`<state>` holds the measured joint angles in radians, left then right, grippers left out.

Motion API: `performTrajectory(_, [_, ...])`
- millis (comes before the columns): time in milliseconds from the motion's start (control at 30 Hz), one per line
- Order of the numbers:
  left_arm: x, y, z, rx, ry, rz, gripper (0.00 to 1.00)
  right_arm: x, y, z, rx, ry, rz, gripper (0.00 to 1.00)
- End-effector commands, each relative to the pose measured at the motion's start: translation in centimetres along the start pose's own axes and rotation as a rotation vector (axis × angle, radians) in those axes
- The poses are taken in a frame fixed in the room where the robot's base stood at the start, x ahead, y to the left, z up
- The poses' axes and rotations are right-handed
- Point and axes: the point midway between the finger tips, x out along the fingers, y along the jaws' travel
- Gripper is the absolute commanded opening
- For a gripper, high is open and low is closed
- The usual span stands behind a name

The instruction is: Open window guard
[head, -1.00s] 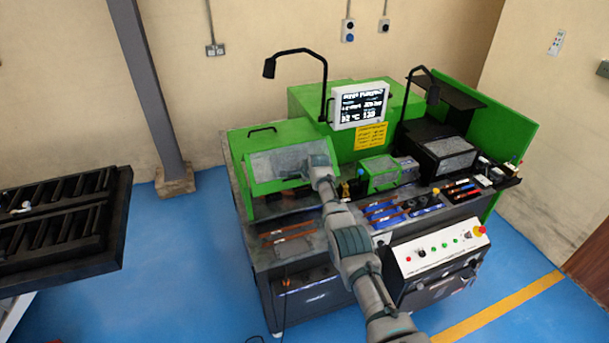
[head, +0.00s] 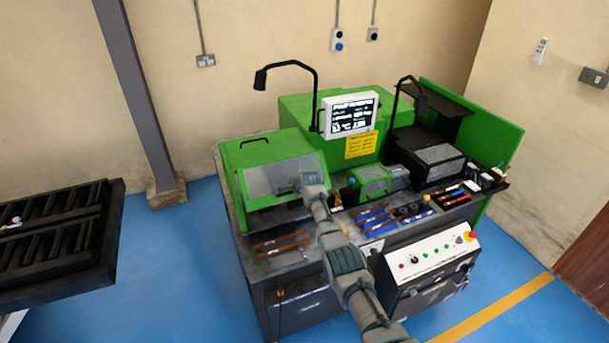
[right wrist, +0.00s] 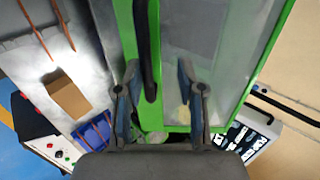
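The window guard (head: 262,182), a green frame with a clear pane, covers the front of the machine's left green housing and looks closed in the head view. My right gripper (head: 292,185) is in front of the guard's lower right part. In the right wrist view the same gripper (right wrist: 158,70) has its two fingers apart. A black bar handle (right wrist: 148,45) runs along the green frame and shows between the fingers, closer to the left one. I cannot tell whether either finger touches it. The gripper hides this handle in the head view. My left gripper is not in view.
A second black handle (head: 254,143) sits on top of the housing. A monitor (head: 348,113), lamp arms and a small green guarded unit (head: 376,182) stand to the right. Copper bars (head: 280,244) lie on the front worktop. A control panel (head: 430,254) juts out at the front right.

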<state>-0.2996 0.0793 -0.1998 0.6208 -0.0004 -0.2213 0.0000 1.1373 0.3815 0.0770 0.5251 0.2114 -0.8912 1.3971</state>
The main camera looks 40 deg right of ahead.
Motion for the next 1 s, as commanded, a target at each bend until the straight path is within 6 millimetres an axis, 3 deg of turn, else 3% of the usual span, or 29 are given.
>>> performTrajectory(500, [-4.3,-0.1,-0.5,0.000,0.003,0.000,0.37,-2.2,-0.4,0.0,0.000,0.000,-0.001,0.37])
performTrajectory(1000, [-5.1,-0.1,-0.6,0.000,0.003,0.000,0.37,-5.8,-0.6,0.0,0.001,-0.001,0.000,0.37])
